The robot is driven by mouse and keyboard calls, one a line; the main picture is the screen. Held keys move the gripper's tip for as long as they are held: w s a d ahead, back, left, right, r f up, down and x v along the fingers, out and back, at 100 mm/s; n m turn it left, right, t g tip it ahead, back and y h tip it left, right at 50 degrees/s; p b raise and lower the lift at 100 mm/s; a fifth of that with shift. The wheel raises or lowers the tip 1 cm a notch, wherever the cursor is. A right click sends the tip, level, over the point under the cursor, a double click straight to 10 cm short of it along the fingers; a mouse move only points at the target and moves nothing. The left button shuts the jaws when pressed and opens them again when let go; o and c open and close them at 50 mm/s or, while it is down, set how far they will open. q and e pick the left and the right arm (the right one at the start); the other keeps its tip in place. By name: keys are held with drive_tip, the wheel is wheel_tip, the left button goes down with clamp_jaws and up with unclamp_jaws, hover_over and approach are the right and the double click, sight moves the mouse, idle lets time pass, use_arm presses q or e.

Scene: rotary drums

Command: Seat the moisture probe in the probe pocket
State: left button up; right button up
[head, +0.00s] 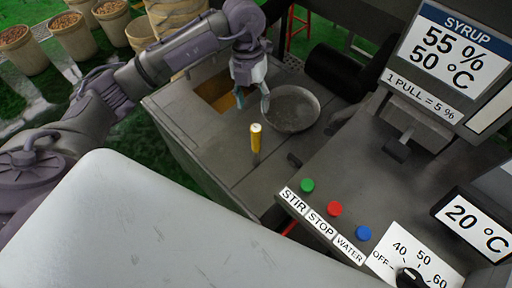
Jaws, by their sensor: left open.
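The moisture probe (255,138) appears to be the slim yellow-handled piece with a pale top and a darker lower end. It stands roughly upright on the grey machine top, near the middle of the head view. I cannot make out the probe pocket, or tell whether the probe's lower end sits in a hole. My left gripper (252,100) is open and empty, pointing down. In the picture it is above the probe, apart from it, between a square opening and a round pan. My right gripper is not in view.
The round dark pan (292,108) lies right of the left gripper. The square opening (214,91) is at its left. A control panel with green (307,185), red (334,209) and blue (363,233) buttons is at right, below a SYRUP display (451,50). Buckets (73,36) stand at the back left.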

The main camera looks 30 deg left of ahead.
sight(256, 128)
use_arm(q)
drive_tip(key=f+n, duration=0.2)
drive_tip(key=n, duration=0.2)
drive_tip(key=d+f+n+y, duration=0.1)
drive_tip(key=f+n, duration=0.2)
drive_tip(key=n, duration=0.1)
drive_tip(key=s+f+n, duration=0.1)
drive_tip(key=f+n, duration=0.2)
drive_tip(key=n, duration=0.1)
drive_tip(key=shift+d+t+p, duration=0.15)
drive_tip(key=shift+t+p, duration=0.15)
drive_tip(key=shift+t, duration=0.1)
drive_tip(key=shift+w+f+p, duration=0.15)
drive_tip(key=shift+f+p, duration=0.2)
drive_tip(key=shift+f, duration=0.25)
drive_tip(key=f, duration=0.3)
drive_tip(key=f+p, duration=0.1)
drive_tip(key=shift+w+f, duration=0.15)
drive_tip(key=shift+w, duration=0.1)
clamp_jaws()
